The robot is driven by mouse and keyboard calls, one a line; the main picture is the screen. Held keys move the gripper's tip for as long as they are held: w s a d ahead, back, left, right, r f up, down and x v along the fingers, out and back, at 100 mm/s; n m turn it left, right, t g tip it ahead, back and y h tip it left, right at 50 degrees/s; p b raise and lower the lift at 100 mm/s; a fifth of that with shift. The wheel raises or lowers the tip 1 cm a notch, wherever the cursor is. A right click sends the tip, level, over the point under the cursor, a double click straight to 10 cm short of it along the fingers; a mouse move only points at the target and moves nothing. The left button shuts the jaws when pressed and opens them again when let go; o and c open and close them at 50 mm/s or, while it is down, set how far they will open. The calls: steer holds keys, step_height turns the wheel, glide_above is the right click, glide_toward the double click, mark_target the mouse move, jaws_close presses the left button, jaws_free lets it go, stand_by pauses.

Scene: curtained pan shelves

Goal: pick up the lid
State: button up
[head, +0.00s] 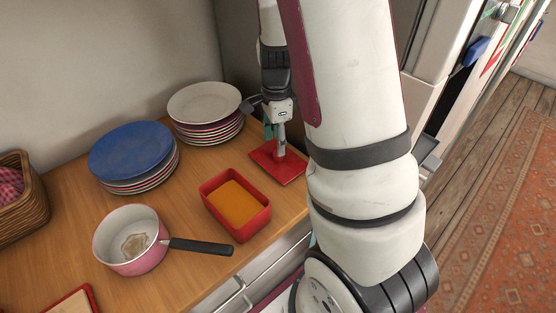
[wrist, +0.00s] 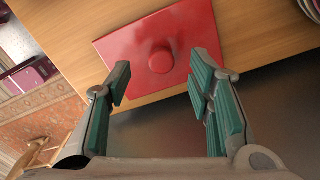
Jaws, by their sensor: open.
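The red lid (wrist: 122,48) lies flat on the wooden counter in the wrist view, with a round knob (wrist: 161,60) in its middle. In the head view the lid (head: 264,166) lies near the counter's right edge, partly hidden by my arm and gripper. My gripper (head: 275,150) points down over the lid. In the wrist view my gripper (wrist: 158,95) is open, its green-padded fingers apart, with the knob between and slightly beyond their tips. Nothing is held, and I cannot tell whether the fingers touch the lid.
A red rectangular dish (head: 236,226) with orange contents stands left of the lid. White-topped plates (head: 204,101), blue-topped plates (head: 130,150), a pink pot (head: 130,265) and a wicker basket (head: 22,215) share the counter (head: 185,205). The counter's front edge is close to the lid.

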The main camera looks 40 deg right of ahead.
mark_target(284, 169)
steer(key=f, duration=0.5)
steer(key=shift+d, duration=0.35)
jaws_close()
